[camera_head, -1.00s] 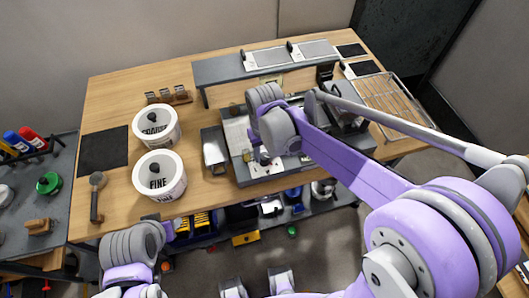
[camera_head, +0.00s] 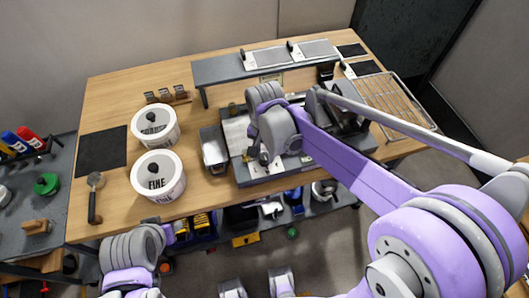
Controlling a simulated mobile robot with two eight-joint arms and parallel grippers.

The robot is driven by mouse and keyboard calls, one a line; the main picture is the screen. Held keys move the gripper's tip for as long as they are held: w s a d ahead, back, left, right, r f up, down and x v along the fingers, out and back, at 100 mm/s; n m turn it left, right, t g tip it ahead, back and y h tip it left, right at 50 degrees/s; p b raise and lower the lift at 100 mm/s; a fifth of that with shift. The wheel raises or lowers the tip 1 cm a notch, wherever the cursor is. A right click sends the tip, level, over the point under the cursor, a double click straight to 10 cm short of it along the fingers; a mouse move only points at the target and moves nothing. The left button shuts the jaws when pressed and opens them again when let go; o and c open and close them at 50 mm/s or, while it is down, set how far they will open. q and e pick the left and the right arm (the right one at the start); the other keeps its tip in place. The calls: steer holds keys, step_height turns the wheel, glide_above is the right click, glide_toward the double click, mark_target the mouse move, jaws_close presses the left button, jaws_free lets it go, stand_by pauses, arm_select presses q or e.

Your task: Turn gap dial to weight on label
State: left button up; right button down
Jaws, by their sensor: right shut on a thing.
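The grey machine (camera_head: 239,138) stands at the front middle of the bench, its rolls largely hidden behind my right arm. My right gripper (camera_head: 264,159) points down at the machine's front edge. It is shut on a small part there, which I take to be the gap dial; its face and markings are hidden. A small pale label (camera_head: 270,78) shows under the raised shelf, too small to read. My left arm's wrist shows at the lower left, away from the machine; its fingers are not visible.
Two white tubs, one marked FINE (camera_head: 158,176) and a coarse one (camera_head: 155,126), stand left of the machine. A metal tray (camera_head: 214,150) sits beside it. A raised shelf (camera_head: 225,69) is behind, a wire rack (camera_head: 390,100) right. Bare wood lies at the back left.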

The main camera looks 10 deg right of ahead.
mark_target(265, 156)
steer(key=shift+m, duration=0.5)
steer(key=c, duration=0.5)
jaws_free()
step_height(265, 156, up, 11)
steer(key=shift+p, duration=0.4)
steer(key=shift+f, duration=0.1)
